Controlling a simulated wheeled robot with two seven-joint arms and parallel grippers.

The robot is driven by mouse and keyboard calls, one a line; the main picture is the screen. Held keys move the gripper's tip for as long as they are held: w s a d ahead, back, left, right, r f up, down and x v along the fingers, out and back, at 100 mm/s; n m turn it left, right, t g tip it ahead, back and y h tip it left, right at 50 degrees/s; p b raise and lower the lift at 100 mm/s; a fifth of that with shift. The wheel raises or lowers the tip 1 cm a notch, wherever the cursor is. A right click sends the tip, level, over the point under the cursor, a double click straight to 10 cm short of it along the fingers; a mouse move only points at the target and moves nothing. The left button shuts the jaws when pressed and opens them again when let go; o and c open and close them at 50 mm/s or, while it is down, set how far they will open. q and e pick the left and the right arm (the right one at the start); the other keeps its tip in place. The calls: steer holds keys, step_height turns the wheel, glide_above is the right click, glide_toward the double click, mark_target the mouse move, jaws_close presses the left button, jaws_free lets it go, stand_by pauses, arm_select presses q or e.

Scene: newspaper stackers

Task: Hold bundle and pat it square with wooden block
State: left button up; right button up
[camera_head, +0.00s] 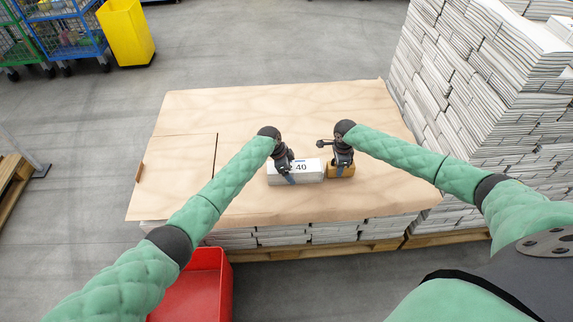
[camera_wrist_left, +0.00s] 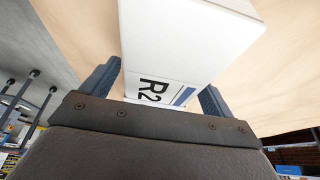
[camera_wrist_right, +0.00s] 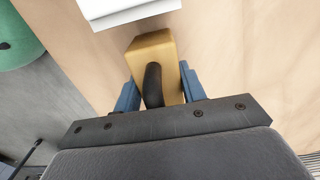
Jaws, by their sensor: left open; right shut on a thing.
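The white bundle (camera_head: 310,175) with a printed label lies on the brown paper sheet. My left gripper (camera_head: 287,178) is over its left part. In the left wrist view the bundle (camera_wrist_left: 185,40) sits between the spread fingers of my left gripper (camera_wrist_left: 158,90), which is open. The wooden block (camera_head: 346,171) stands at the right end of the bundle. In the right wrist view my right gripper (camera_wrist_right: 158,92) is shut on the dark handle of the wooden block (camera_wrist_right: 152,50). A narrow strip of paper shows between the block and the bundle (camera_wrist_right: 125,8) there.
The brown sheet (camera_head: 200,108) covers a low stack on a pallet (camera_head: 300,251), with free room behind the bundle. Tall paper stacks (camera_head: 470,90) stand at the right. A red bin (camera_head: 205,285) is at the front left. A yellow bin (camera_head: 127,32) stands far left.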

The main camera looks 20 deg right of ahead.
mark_target(331, 165)
arm_select(q)
steer(key=shift+f, duration=0.25)
steer(key=c, duration=1.8)
steer(key=shift+c, duration=0.2)
steer(key=shift+d, duration=0.1)
arm_select(e)
steer(key=shift+w+a, duration=0.2)
steer(key=shift+a, duration=0.6)
steer(key=shift+w+a, duration=0.2)
steer(key=shift+a, duration=0.55)
steer(key=shift+d, duration=0.15)
steer(key=shift+s+d, duration=0.2)
steer(key=shift+d, duration=0.65)
steer(key=shift+s+d, duration=0.2)
steer(key=shift+d, duration=0.6)
steer(key=shift+r, duration=0.1)
